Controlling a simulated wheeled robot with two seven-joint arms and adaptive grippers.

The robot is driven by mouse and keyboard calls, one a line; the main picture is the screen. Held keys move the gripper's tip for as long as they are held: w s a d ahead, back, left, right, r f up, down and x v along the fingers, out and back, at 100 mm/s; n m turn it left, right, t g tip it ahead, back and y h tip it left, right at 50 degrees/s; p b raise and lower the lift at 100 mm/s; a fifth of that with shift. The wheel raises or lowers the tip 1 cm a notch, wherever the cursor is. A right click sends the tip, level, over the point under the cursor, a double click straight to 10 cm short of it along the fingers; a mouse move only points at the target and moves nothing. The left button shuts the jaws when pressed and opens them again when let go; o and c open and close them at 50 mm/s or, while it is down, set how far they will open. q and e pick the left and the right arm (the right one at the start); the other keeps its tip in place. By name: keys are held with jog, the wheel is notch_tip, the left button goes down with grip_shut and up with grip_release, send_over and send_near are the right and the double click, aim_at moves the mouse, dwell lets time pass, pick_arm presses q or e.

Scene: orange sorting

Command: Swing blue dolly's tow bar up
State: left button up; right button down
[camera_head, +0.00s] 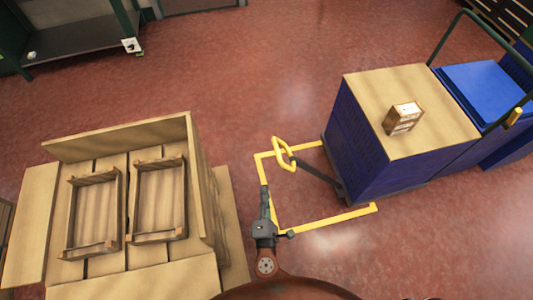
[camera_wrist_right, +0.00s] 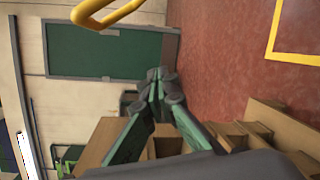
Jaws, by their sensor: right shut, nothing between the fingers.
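The blue dolly (camera_head: 360,140) stands at the right with a flat wooden top. Its dark tow bar (camera_head: 320,178) comes out of the near left end, low on the body, and ends in a yellow loop handle (camera_head: 284,154). I cannot tell the bar's exact angle. My right gripper (camera_head: 264,190) is shut and empty, just left of and nearer than the handle, apart from it. In the right wrist view the shut fingertips (camera_wrist_right: 160,76) show with nothing between them, and part of the yellow handle (camera_wrist_right: 105,12) shows at the top edge. My left gripper is out of view.
A yellow floor outline (camera_head: 330,218) lies around the tow bar. A wooden crate (camera_head: 196,165) with two slatted trays (camera_head: 122,215) stands at the left. A small box (camera_head: 402,118) sits on the dolly's top. A green-framed shelf (camera_head: 80,45) is far left. Red floor is open behind.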

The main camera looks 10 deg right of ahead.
pick_arm(q)
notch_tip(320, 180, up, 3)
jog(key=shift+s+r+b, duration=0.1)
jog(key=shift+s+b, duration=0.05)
jog(key=shift+b, duration=0.5)
pick_arm(e)
notch_tip(320, 180, up, 7)
jog(key=s+a+t, duration=0.1)
jog(key=t, duration=0.1)
jog(key=shift+a+f+h, duration=0.15)
jog(key=shift+a+h, duration=0.15)
jog(key=shift+a, duration=0.05)
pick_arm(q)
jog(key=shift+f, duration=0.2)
pick_arm(e)
jog(key=w+d+r, duration=0.2)
jog(key=w+d, duration=0.4)
jog(key=w, duration=0.3)
jog(key=shift+w+r, duration=0.25)
jog(key=shift+w, duration=0.05)
